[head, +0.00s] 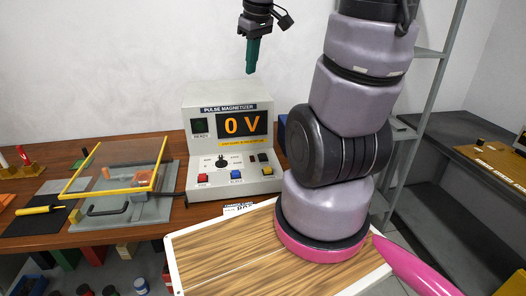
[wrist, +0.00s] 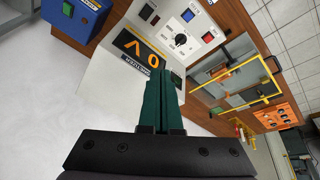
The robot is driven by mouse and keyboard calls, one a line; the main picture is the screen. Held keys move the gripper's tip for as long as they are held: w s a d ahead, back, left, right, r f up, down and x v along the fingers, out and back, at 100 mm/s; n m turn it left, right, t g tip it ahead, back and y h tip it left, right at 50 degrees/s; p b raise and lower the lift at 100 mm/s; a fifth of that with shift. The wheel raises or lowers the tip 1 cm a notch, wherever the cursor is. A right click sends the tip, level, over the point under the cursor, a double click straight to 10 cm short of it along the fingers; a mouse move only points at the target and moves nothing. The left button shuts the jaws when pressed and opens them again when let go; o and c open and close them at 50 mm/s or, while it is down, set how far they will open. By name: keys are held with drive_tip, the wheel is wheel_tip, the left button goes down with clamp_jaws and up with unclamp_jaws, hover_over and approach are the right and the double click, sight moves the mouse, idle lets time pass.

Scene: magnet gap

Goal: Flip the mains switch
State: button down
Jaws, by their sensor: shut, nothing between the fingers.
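The pulse magnetizer (head: 190,110), a pale grey box, stands on the wooden bench, its display reading "0 V". Its sloped lower panel carries a round black knob (head: 221,162), red (head: 203,178), blue (head: 236,175) and yellow (head: 267,171) buttons, and a small dark switch (head: 263,157) at the right. That switch may be the mains switch; its label is too small to read. My gripper (head: 250,70) is shut and empty, its green fingers pointing down, above and apart from the magnetizer. In the wrist view the shut fingers (wrist: 161,95) overlap the magnetizer's top edge.
A hinged yellow-framed clear guard (head: 112,168) over a grey fixture stands left of the magnetizer. A blue box with a green button (wrist: 68,10) is beside the magnetizer. A yellow-handled tool (head: 40,210) lies on a dark mat. Grey shelving (head: 431,100) stands behind my arm.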

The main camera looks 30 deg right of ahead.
drive_tip(key=w+d+f+n+g, duration=0.1)
drive_tip(key=w+d+f+n, duration=0.15)
drive_tip(key=f, duration=0.25)
drive_tip(key=w+d+f+n+g, duration=0.1)
drive_tip(key=w+d+f+n, duration=0.15)
drive_tip(key=f+n, duration=0.2)
drive_tip(key=n+g, duration=0.2)
drive_tip(key=n, duration=0.2)
hover_over(264, 158)
wheel_tip(264, 158, down, 9)
drive_tip(key=shift+f, duration=0.15)
drive_tip(key=shift+w, duration=0.1)
wheel_tip(264, 158, down, 14)
drive_tip(key=shift+f, duration=0.2)
drive_tip(key=shift+w+d+r, duration=0.15)
drive_tip(key=shift+w+r, duration=0.15)
drive_tip(key=shift+w, duration=0.4)
